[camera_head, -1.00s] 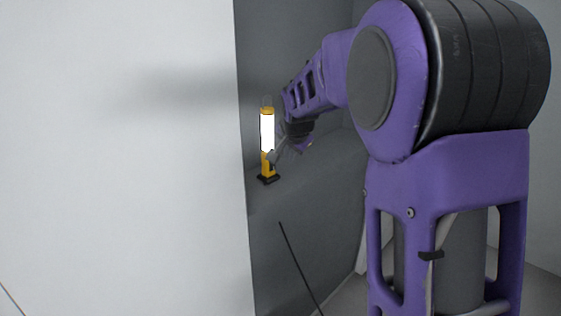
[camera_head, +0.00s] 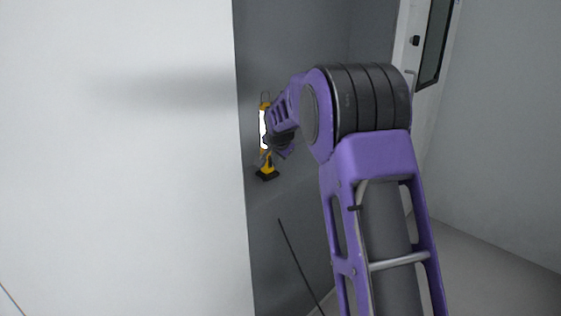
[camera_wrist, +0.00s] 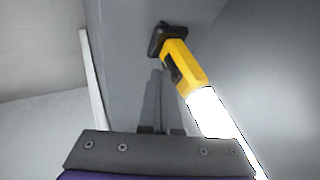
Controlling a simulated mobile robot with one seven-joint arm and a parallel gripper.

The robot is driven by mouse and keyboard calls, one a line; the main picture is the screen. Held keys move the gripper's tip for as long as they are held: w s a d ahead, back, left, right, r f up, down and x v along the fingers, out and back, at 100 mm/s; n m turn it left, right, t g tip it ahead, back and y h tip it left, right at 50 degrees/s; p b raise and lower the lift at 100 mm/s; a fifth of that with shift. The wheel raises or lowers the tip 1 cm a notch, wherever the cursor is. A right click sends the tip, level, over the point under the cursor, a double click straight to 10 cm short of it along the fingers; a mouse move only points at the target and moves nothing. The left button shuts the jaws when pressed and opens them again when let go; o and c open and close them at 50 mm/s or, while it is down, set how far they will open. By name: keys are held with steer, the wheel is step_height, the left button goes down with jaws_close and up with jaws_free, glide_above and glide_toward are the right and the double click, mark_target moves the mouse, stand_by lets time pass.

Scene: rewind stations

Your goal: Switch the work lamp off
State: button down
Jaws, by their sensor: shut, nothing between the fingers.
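The work lamp (camera_head: 267,172) stands upright on a grey surface, just right of the big white panel in the head view. It has a yellow body, a black foot and a bright white, lit tube. My wrist hides part of the tube there. In the wrist view the lamp (camera_wrist: 184,66) appears tilted, with its foot at the top and its glowing tube running to the lower right. A dark switch-like part (camera_wrist: 171,68) shows on the left side of the yellow body. My gripper (camera_wrist: 158,74) is shut and empty, its fingertips just left of this part; contact cannot be told.
A large white panel (camera_head: 120,150) fills the left of the head view and ends close beside the lamp. A dark thin line (camera_head: 299,265) runs below the lamp. A white door (camera_head: 413,60) with a dark pane stands at the back right.

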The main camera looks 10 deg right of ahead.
steer(key=shift+w+a+r+p, duration=0.3)
steer(key=shift+w, duration=0.1)
steer(key=shift+f, duration=0.2)
steer(key=shift+r, duration=0.1)
steer(key=shift+r, duration=0.1)
steer(key=shift+r+p, duration=0.35)
steer(key=shift+r, duration=0.3)
steer(key=shift+s+d, duration=0.1)
steer(key=shift+d, duration=0.05)
